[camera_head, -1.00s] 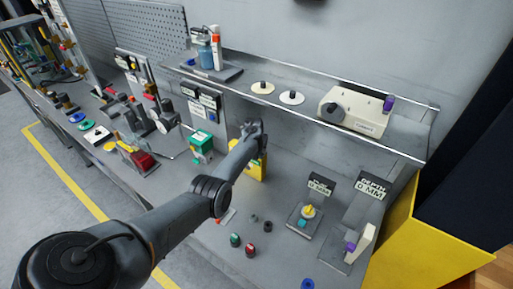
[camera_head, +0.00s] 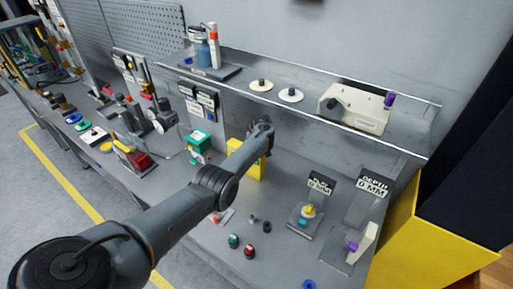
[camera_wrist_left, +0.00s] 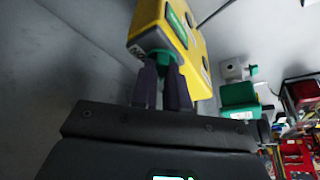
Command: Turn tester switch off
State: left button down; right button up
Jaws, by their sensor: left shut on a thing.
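The yellow box-shaped tester (camera_head: 254,171) stands on the bench below the shelf, partly hidden behind my left arm in the head view. In the left wrist view the yellow tester (camera_wrist_left: 197,57) fills the upper middle and has a green panel on its face. My left gripper (camera_wrist_left: 165,68) is at the tester's near end, its two dark fingers shut on a small part there, seemingly the switch. That part is mostly hidden between the fingers, so its position cannot be read. In the head view the left gripper (camera_head: 262,130) is seen from behind. My right gripper is not in view.
A green device (camera_head: 199,141) stands left of the tester. A shelf with a beige instrument (camera_head: 355,108) runs above. Gauges with depth displays (camera_head: 373,186) stand at right. Small red and green buttons (camera_head: 242,246) are on the bench in front.

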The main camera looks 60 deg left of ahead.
pick_arm(q)
jog(key=shift+f, duration=0.1)
jog(key=c, duration=1.1)
grip_release()
jog(key=shift+c, duration=0.2)
jog(key=shift+s+d+r+p, duration=0.15)
jog(key=shift+r+p, duration=0.25)
jog(key=shift+r, duration=0.25)
jog(key=p+v, duration=0.2)
jog(key=v, duration=0.7)
jog(key=shift+r, duration=0.25)
jog(key=shift+d, duration=0.15)
